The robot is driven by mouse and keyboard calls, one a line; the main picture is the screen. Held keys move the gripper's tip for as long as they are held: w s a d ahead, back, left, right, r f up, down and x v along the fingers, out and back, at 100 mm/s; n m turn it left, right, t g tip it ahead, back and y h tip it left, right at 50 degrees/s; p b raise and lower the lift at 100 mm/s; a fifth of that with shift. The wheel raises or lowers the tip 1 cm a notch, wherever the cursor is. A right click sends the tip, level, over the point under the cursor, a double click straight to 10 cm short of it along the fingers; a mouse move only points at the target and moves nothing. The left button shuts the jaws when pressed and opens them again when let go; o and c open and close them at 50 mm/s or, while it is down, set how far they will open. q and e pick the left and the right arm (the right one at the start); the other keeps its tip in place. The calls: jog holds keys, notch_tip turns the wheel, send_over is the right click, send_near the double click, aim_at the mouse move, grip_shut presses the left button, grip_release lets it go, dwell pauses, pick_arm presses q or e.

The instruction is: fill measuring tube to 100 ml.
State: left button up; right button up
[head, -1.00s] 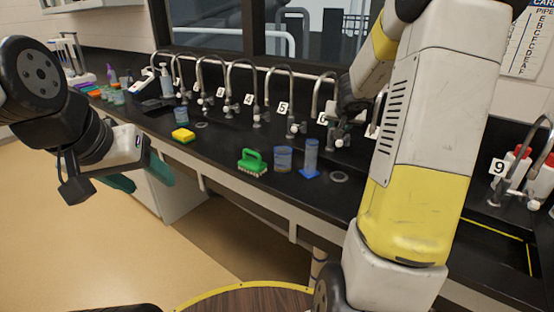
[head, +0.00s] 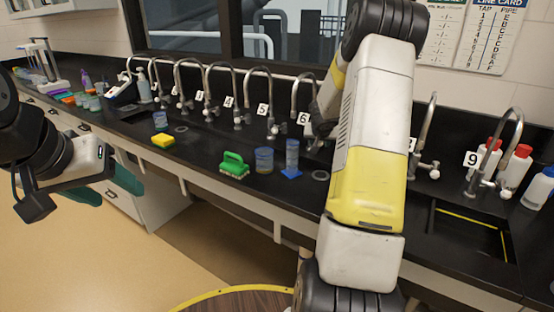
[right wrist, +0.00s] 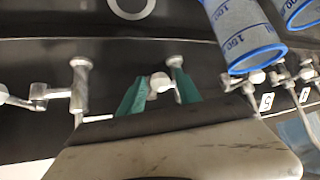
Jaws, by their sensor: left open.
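The clear measuring tube (head: 292,155) with a blue base stands upright on the black counter, right of a short blue-marked beaker (head: 264,160). In the right wrist view, the tube's blue-rimmed top (right wrist: 243,35) shows, printed with 100; its liquid level cannot be made out. My right gripper (right wrist: 160,84) is open, its teal fingers on either side of a white tap knob (right wrist: 160,82). Whether they touch it is unclear. In the head view my right arm hides that gripper. My left gripper (head: 105,188) is open and empty, over the floor in front of the counter.
Numbered taps (head: 270,130) line the back of the counter. A green brush (head: 234,166) and a yellow sponge (head: 163,140) lie left of the beaker. White bottles with red caps (head: 517,165) stand at the right, by a sink recess (head: 450,232). A wall card lists taps and pipes (head: 488,38).

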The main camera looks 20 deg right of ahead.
jog(key=shift+w+d+f, duration=0.15)
jog(key=shift+w+f, duration=0.15)
jog(key=v, duration=0.8)
dwell(0.3)
jog(key=shift+s, duration=0.1)
